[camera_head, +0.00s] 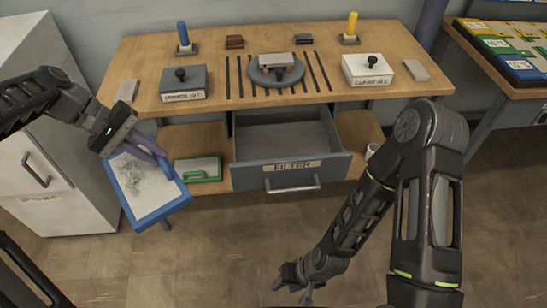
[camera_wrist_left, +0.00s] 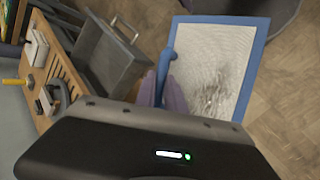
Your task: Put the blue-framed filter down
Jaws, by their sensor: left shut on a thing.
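The blue-framed filter (camera_head: 143,190) has a white mesh with a grey dirty patch. It is tilted in the air in front of the bench's left end. My left gripper (camera_head: 143,152) is shut on its blue frame near the upper edge. In the left wrist view the filter (camera_wrist_left: 215,70) extends out past the purple fingers (camera_wrist_left: 172,95), which hold the blue handle side. My right gripper (camera_head: 290,276) is low at the bottom centre, over the floor, away from the filter. Its fingers are too small and dark to judge.
An open, empty grey drawer (camera_head: 290,140) labelled FILTER juts from the wooden bench (camera_head: 140,60). A green-framed filter (camera_head: 198,169) lies on the lower shelf left of it. A white cabinet (camera_head: 50,150) stands at left. Lidded boxes (camera_head: 184,82) (camera_head: 367,70) and a round grey plate (camera_head: 275,75) occupy the benchtop.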

